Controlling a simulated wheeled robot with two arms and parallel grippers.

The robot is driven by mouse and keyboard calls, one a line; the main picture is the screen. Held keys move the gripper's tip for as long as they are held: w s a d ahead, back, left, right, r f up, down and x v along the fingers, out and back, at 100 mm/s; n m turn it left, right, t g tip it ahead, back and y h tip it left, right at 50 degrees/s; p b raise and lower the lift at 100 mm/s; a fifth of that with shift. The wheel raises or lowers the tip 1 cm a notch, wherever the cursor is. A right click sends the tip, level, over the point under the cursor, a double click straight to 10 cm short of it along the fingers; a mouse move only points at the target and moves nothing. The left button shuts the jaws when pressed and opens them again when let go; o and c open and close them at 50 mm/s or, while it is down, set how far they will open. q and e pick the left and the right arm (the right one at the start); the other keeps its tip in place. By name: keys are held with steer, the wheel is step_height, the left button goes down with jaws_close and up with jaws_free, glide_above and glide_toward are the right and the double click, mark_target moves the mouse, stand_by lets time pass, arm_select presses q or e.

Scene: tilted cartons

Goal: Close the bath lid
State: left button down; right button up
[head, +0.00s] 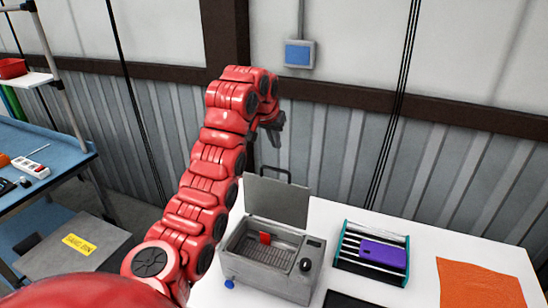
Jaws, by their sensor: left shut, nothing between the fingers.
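The bath (265,273) is a grey metal box on the white table, with a dark knob on its front right and a blue knob at its lower left. Its lid (278,202) stands open and upright at the back edge, with a dark handle on top. A small red object (265,238) sits inside the bath. My left gripper (276,138) is shut and empty, raised above and behind the lid, apart from it. My right gripper is not in view.
A rack (345,263) with a purple item (384,254) stands right of the bath. An orange cloth (480,285) lies at the far right of the white table (424,237). A corrugated wall is close behind. A blue workbench (45,165) is at left.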

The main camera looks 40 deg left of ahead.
arm_select(q)
step_height(320, 180, down, 6)
steer(key=s+p, duration=0.1)
steer(key=p, duration=0.2)
stand_by(0.5)
steer(key=shift+d, duration=0.1)
